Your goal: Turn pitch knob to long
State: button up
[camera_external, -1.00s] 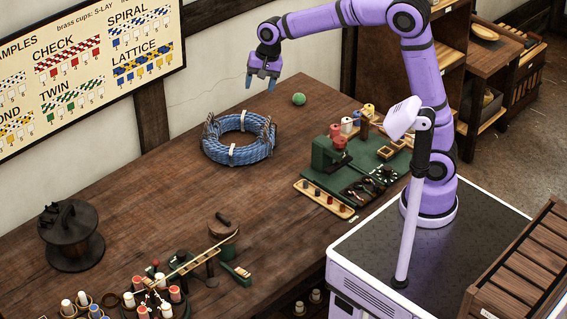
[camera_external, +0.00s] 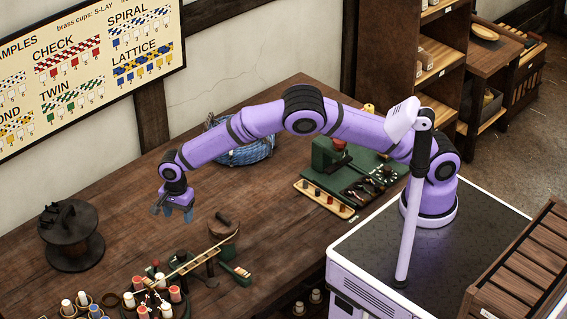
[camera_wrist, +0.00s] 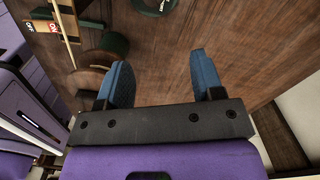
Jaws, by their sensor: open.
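My gripper (camera_external: 174,211) hangs open and empty above the left-middle of the workbench, up and left of a braiding device with a long wooden bar (camera_external: 188,263). In the wrist view its two blue fingers (camera_wrist: 160,72) are spread with bare bench between them. I cannot make out which part is the pitch knob, nor its setting. A green block (camera_external: 238,273) sits beside the bar's right end in the external view.
Several thread spools (camera_external: 155,302) stand at the front left. A dark reel (camera_external: 70,236) stands at the left edge. A green machine (camera_external: 335,157) stands to the right. The bench middle is clear.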

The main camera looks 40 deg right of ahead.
aim_at(181, 253)
jog(key=f, duration=0.4)
jog(key=s+a+f, duration=0.1)
jog(key=f, duration=0.4)
jog(key=a+f, duration=0.1)
jog(key=f, duration=0.3)
jog(key=shift+s+a+f, duration=0.15)
jog(key=shift+s+f, duration=0.1)
jog(key=shift+f, duration=0.1)
jog(key=c, duration=0.9)
